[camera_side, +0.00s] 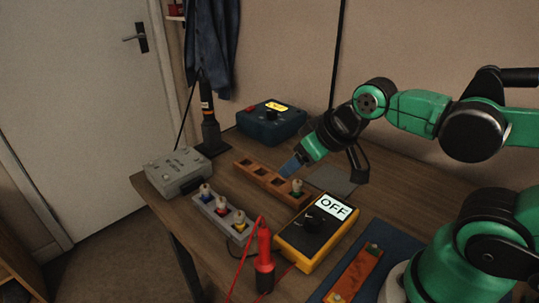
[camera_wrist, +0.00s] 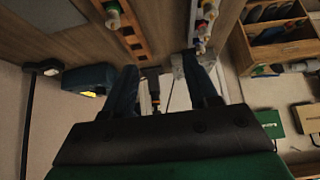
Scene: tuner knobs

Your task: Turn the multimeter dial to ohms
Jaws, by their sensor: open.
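The multimeter (camera_side: 292,238) is yellow with a dark face and lies on the table in the side view. Its white display (camera_side: 332,207) reads OFF. Its dark dial (camera_side: 310,222) sits on the face below the display; where its pointer aims is too small to tell. My gripper (camera_side: 291,166) is above the brown wooden rack, behind the multimeter and apart from it. In the wrist view my gripper (camera_wrist: 160,65) shows two spread dark fingers with nothing held between them. I cannot make out the multimeter in the wrist view.
The brown rack (camera_side: 248,168) holds a white-topped peg at its near end. A grey rack (camera_side: 207,209) of coloured pegs stands left of the multimeter. A red probe (camera_side: 264,262) stands in front. A grey box (camera_side: 178,171) and a dark blue tuner box (camera_side: 271,128) are farther back.

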